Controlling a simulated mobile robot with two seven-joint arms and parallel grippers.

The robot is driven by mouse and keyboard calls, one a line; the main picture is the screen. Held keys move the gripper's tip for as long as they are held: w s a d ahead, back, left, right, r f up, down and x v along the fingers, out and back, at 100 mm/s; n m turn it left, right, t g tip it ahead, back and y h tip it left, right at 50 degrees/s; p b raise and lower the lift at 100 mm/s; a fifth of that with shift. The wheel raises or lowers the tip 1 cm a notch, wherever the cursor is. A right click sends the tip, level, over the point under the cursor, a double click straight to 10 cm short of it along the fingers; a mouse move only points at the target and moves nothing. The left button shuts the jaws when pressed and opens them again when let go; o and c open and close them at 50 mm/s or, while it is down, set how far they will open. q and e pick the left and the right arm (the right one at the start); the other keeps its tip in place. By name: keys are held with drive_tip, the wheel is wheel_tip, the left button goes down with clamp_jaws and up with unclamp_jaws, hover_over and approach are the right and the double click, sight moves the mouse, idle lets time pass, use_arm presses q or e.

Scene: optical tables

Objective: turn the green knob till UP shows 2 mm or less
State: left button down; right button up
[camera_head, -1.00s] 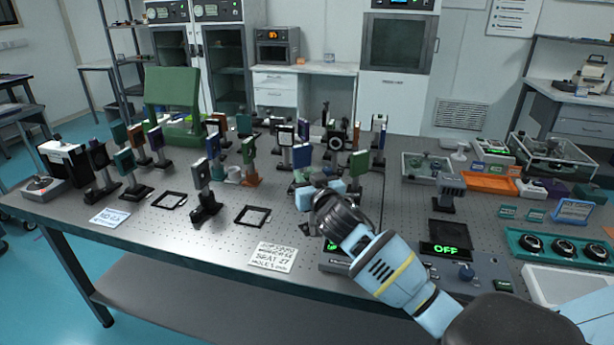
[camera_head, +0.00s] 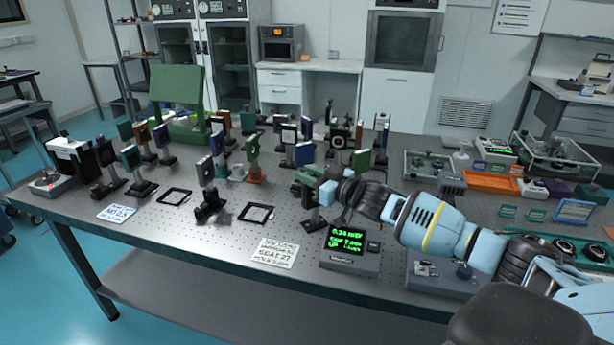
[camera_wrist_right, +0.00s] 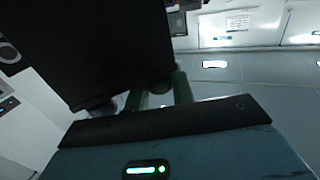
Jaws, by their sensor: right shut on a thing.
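My right gripper (camera_head: 325,190) reaches in from the right to a dark-green mount (camera_head: 308,180) on a black post. It is shut on the green knob at the mount's side; in the head view the gripper hides the knob. In the right wrist view, the round green knob (camera_wrist_right: 158,84) shows between the two fingers, under a large black plate. The readout box (camera_head: 350,245) in front of the mount has a lit green display; its top line looks like 0.34 mW, and the UP line is too small to read surely. My left gripper is not in view.
Several optics on posts crowd the table behind and left of the mount. A paper note (camera_head: 275,252) lies left of the readout box. A grey control box (camera_head: 440,272) is partly under my right arm.

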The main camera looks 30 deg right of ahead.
drive_tip(key=shift+n+y, duration=0.4)
drive_tip(key=shift+y, duration=0.1)
drive_tip(key=shift+g+y+b, duration=0.3)
drive_tip(key=o, duration=0.9)
drive_tip(key=shift+o, duration=0.2)
drive_tip(key=shift+s, duration=0.1)
drive_tip(key=v, duration=0.7)
drive_tip(key=shift+s, duration=0.25)
drive_tip(key=shift+o, duration=0.3)
drive_tip(key=shift+d, duration=0.1)
